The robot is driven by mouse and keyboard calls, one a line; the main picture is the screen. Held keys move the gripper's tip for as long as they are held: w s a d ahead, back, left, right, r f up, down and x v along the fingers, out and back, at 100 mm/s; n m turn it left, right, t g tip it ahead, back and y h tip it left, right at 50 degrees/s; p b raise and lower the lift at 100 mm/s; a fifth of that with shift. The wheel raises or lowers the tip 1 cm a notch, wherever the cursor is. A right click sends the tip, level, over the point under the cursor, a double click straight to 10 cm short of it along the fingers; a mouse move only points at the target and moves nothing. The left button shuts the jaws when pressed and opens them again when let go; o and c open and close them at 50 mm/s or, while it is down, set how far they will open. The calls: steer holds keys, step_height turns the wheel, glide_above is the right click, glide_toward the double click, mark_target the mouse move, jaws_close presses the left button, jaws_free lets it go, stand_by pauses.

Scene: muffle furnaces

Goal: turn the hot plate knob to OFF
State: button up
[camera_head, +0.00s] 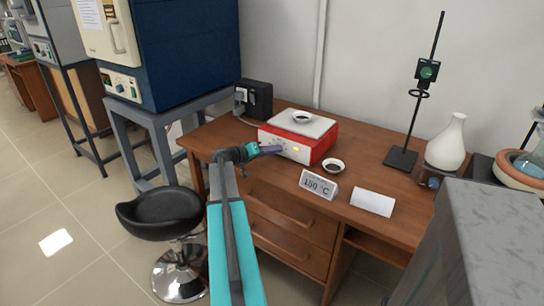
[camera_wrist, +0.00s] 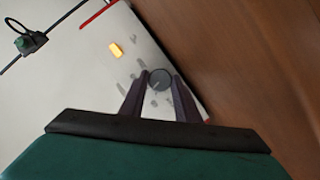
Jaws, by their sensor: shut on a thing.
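The red hot plate (camera_head: 327,146) with a white front and a pale top stands on the wooden desk. A small white dish (camera_head: 301,117) with dark contents sits on its top. In the wrist view the round grey knob (camera_wrist: 160,79) is on the white front panel (camera_wrist: 92,62), with an orange lit part (camera_wrist: 115,49) up and to its left. My gripper (camera_wrist: 160,88) is closed around the knob, one finger on each side. It also shows at the left of the front panel in the head view (camera_head: 270,149). The panel markings are too blurred to read.
A second dish (camera_head: 333,165), a "150 °C" sign (camera_head: 318,185) and a blank white card (camera_head: 372,202) stand on the desk (camera_head: 405,204). A black box (camera_head: 256,98) is behind left. A retort stand (camera_head: 402,159) and a white flask (camera_head: 446,145) are at right.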

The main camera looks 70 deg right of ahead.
steer(key=shift+w+d+n+g+b, duration=0.1)
steer(key=shift+n+g+b, duration=0.3)
steer(key=shift+n, duration=0.2)
steer(key=o, duration=1)
steer(key=shift+o, duration=0.2)
steer(key=b+v, duration=0.1)
steer(key=v, duration=1.3)
steer(key=shift+f, duration=0.2)
